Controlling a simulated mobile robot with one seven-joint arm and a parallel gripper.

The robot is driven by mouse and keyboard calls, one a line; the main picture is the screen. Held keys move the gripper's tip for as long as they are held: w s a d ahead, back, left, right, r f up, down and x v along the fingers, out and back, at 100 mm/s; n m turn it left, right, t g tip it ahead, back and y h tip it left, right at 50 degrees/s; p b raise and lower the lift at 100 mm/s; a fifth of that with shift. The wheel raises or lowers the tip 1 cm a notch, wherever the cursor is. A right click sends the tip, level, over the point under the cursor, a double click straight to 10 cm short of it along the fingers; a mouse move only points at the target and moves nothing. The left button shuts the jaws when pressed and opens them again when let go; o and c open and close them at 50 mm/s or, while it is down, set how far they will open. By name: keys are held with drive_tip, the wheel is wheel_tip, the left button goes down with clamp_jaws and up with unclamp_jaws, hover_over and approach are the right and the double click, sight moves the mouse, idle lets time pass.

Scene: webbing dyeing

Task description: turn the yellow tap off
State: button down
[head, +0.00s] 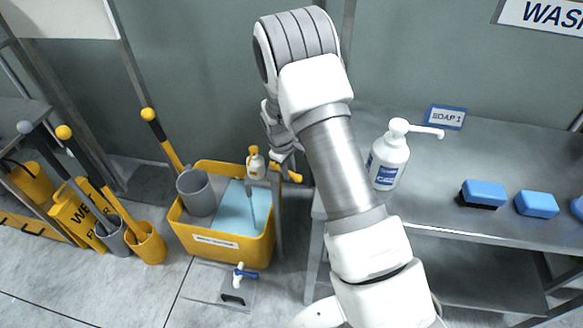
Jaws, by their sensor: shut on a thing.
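The yellow tap (256,166) stands over the right part of the yellow tub in the head view, with a pale body and a yellow top. A yellow lever end (293,177) shows at its right. A thin grey streak runs down below the tap into the tub; I cannot tell if it is water or a pipe. My gripper (282,155) is at the tap's right side, shut on the tap's lever. The wrist partly hides the fingers and the exact contact.
The yellow tub (222,247) holds a grey bucket (197,194) and light-blue contents. A blue-handled tap (243,272) is low in front. Mops and wet-floor signs (75,212) crowd the left.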

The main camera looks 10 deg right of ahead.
drive_tip(key=a+m+g, duration=0.2)
drive_tip(key=a+m, duration=0.4)
drive_tip(key=m, duration=0.7)
drive_tip(key=shift+s+a, duration=0.25)
drive_tip(key=shift+a, duration=0.15)
drive_tip(key=c, duration=0.8)
unclamp_jaws()
drive_tip(key=shift+o, duration=0.2)
drive_tip(key=w+a+r+p, duration=0.1)
drive_tip(key=a+r+p, duration=0.1)
drive_tip(key=r, duration=1.5)
drive_tip(key=shift+w+a, duration=0.15)
drive_tip(key=shift+a, duration=0.45)
